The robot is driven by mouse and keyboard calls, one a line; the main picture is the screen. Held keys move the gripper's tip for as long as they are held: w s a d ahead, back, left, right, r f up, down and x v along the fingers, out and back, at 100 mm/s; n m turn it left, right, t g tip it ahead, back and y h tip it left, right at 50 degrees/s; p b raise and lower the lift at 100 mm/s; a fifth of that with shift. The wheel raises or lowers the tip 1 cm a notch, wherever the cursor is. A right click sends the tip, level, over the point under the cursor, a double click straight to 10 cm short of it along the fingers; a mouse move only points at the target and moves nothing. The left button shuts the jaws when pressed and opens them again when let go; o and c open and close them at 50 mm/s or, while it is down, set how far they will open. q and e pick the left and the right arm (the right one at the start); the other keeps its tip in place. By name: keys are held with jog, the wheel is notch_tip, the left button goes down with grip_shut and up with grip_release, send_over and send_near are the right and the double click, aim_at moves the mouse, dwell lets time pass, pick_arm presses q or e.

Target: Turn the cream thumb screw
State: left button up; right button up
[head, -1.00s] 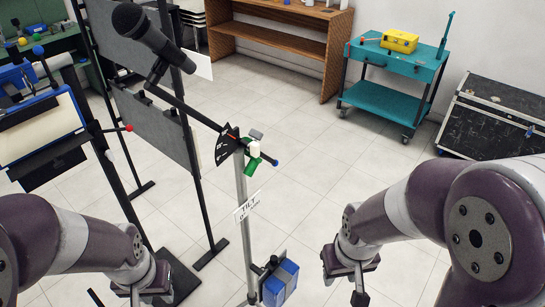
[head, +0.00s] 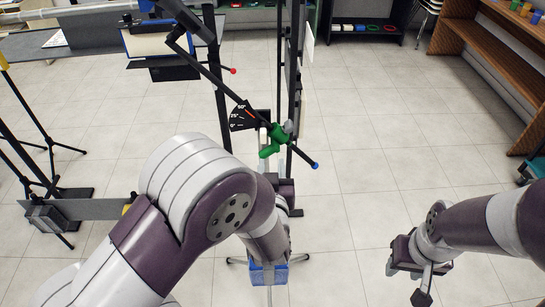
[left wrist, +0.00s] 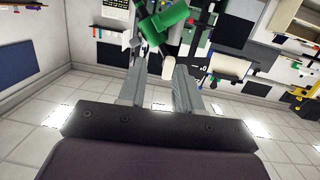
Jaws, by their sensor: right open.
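The cream thumb screw (head: 263,138) sits at the boom stand's joint, beside a green clamp (head: 275,140). In the left wrist view the thumb screw (left wrist: 168,68) shows just beyond the fingertips, between their lines and nearer the right finger. I cannot tell whether it is touched. My left gripper (left wrist: 158,75) has its fingers apart, with the green clamp (left wrist: 165,20) above. In the head view it is just below the joint, partly hidden by my arm. My right gripper (head: 420,285) is open and empty at lower right, away from the stand.
A black angle plate (head: 245,118) sits left of the joint. The boom (head: 215,82) slopes from upper left to a blue end (head: 314,165). A blue box (head: 268,272) is low on the stand. A wooden shelf (head: 490,60) stands at right; floor between is clear.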

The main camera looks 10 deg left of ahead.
aim_at(263, 139)
pick_arm(q)
jog(key=shift+t+y, duration=0.8)
jog(key=w+a, duration=0.1)
jog(key=w, duration=0.1)
jog(key=w+a+r+b, duration=0.1)
jog(key=w, duration=0.1)
jog(key=w+a+b, duration=0.1)
jog(key=w, duration=0.1)
jog(key=shift+w+a+r, duration=0.1)
jog(key=shift+a+r, duration=0.15)
jog(key=shift+r, duration=0.05)
jog(key=shift+w, duration=0.1)
jog(key=shift+c, duration=0.3)
jog(key=shift+d, duration=0.1)
jog(key=c, duration=0.6)
jog(key=shift+n, duration=0.3)
grip_shut()
pick_arm(e)
jog(key=shift+a+f, duration=0.35)
jog(key=shift+f, duration=0.3)
